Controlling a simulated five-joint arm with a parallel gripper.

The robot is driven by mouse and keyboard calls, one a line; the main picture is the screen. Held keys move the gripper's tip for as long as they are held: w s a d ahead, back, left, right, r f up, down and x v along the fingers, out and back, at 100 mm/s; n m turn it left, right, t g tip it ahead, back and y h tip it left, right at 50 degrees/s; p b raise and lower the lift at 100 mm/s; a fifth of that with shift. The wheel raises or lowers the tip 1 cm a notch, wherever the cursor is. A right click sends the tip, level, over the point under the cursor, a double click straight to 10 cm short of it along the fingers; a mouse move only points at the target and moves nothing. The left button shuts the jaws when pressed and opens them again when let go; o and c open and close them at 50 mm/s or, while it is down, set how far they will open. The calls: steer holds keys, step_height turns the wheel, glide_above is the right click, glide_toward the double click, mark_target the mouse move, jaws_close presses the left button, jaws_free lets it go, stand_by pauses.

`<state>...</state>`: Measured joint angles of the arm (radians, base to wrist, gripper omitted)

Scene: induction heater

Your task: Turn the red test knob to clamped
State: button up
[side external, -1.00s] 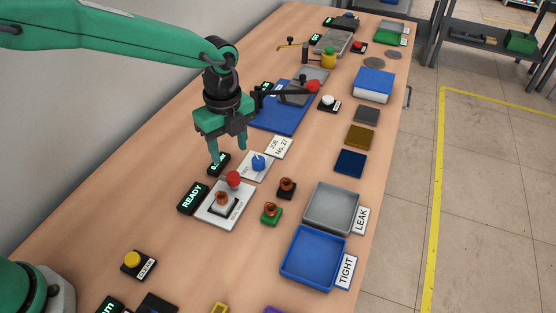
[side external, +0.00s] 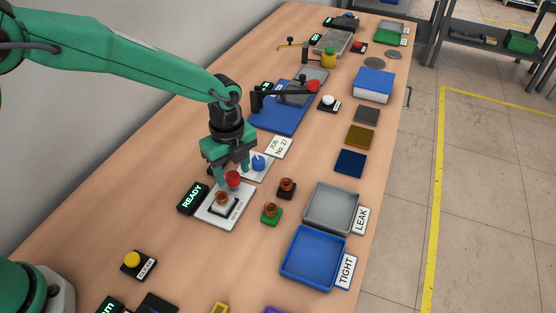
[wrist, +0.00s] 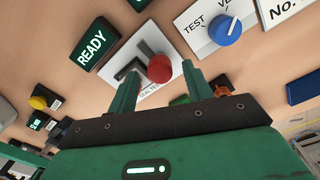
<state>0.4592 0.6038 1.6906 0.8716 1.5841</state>
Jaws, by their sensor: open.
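The red test knob (side external: 233,179) stands on the white seal-test plate (side external: 235,216), at the plate's far end. It also shows in the wrist view (wrist: 159,68), just beyond and between my fingertips. My gripper (side external: 233,182) is low over the plate, pointing down, with its fingers apart around or just above the knob; I cannot tell whether they touch it. A copper-topped part (side external: 222,199) sits on the plate in the side view. The READY display (side external: 193,198) glows beside the plate.
A blue knob (side external: 258,163) on a white panel is close behind my gripper. Two small copper-topped parts, on a black base (side external: 287,187) and a green base (side external: 271,213), stand to the right. A grey LEAK tray (side external: 356,213) and blue TIGHT tray (side external: 343,245) lie further right.

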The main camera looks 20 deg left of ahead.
steer(key=shift+f, duration=0.4)
steer(key=c, duration=1)
steer(key=shift+o, duration=0.2)
